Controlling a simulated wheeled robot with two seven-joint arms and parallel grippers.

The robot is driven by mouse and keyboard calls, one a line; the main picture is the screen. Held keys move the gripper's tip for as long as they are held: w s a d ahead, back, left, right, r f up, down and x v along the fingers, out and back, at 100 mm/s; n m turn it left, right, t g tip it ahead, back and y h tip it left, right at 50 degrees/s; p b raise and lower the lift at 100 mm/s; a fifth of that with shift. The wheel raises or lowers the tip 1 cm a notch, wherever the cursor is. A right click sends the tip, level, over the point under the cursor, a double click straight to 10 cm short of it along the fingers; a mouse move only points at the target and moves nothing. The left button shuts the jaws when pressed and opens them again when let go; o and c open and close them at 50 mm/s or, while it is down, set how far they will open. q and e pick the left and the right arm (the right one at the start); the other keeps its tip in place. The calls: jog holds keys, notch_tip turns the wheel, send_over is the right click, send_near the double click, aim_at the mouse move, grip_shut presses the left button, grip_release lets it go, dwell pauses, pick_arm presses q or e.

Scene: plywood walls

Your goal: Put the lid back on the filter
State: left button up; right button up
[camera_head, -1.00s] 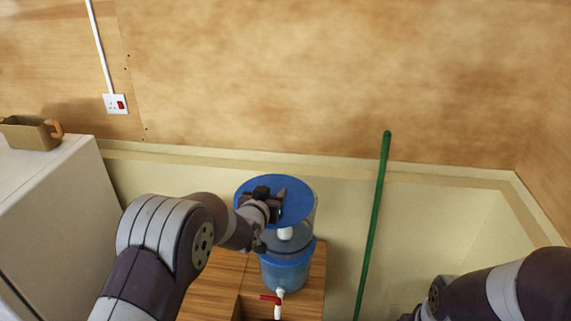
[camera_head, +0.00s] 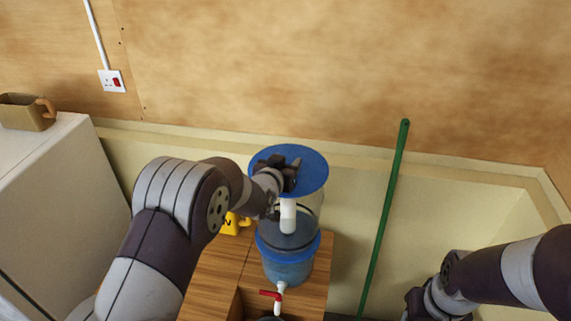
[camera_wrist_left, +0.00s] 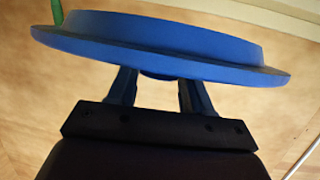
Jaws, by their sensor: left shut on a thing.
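The blue round lid (camera_head: 312,170) is at the top of the filter in the head view. It fills the upper part of the left wrist view (camera_wrist_left: 165,45). My left gripper (camera_head: 291,176) is shut on the lid, with both fingers at its middle. The filter (camera_head: 288,262) is a clear and blue container with a white inner piece (camera_head: 288,215) and a red-handled tap (camera_head: 270,294). It stands on a wooden cabinet. Whether the lid touches the filter's rim cannot be told. My right gripper (camera_head: 428,305) is at the lower right, away from the filter; its fingers are unclear.
The wooden cabinet (camera_head: 215,284) bears the filter and a yellow object (camera_head: 236,224), partly hidden by my left arm. A green pole (camera_head: 386,215) leans right of the filter.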

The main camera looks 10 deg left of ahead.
pick_arm(q)
jog(key=shift+w+f+b, duration=0.2)
jog(key=shift+f+b, duration=0.3)
jog(key=shift+f, duration=0.3)
jog(key=shift+s+f+b, duration=0.25)
jog(key=shift+f+b, duration=0.65)
jog(key=shift+b, duration=0.1)
notch_tip(320, 180, down, 5)
jog(key=b, duration=0.4)
jog(key=shift+w+r+b, duration=0.15)
jog(key=shift+r+b, duration=0.05)
jog(key=shift+b, duration=0.1)
jog(key=shift+f+b, duration=0.2)
jog(key=shift+b, duration=0.2)
jog(key=o, duration=1.2)
